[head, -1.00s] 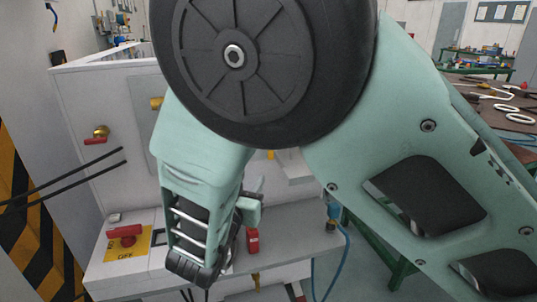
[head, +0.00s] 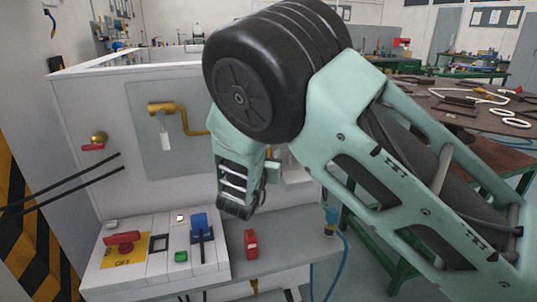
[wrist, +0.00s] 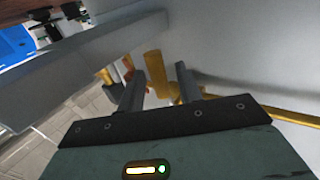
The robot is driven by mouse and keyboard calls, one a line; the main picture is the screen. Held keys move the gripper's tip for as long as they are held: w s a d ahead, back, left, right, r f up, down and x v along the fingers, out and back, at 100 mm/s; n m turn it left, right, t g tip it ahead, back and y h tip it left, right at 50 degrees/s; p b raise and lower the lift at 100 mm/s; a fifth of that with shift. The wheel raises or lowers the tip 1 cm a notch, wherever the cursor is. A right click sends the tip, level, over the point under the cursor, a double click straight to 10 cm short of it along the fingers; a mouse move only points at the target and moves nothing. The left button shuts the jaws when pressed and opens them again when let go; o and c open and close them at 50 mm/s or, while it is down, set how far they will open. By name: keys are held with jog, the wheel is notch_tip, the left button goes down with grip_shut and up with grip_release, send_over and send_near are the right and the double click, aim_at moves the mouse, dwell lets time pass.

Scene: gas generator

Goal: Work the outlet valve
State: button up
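My gripper (wrist: 158,75) is open in the wrist view, its two dark fingers apart. A yellow metal piece (wrist: 155,68) shows between and beyond the fingertips; I cannot tell whether they touch it. In the head view my wrist hangs before the white cabinet wall and hides the fingertips. A small yellow part (head: 269,153) shows just beside it. A brass valve with a red lever (head: 93,146) is on the wall at the left. A yellow pipe (head: 166,107) with a pale hanging lever (head: 165,138) is on the grey panel. Which one is the outlet valve is unclear.
Two black cables (head: 85,183) cross at left. A brown workbench (head: 445,105) stands at right.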

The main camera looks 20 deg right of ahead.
jog(key=shift+w+d, duration=0.15)
jog(key=shift+w, duration=0.05)
grip_shut()
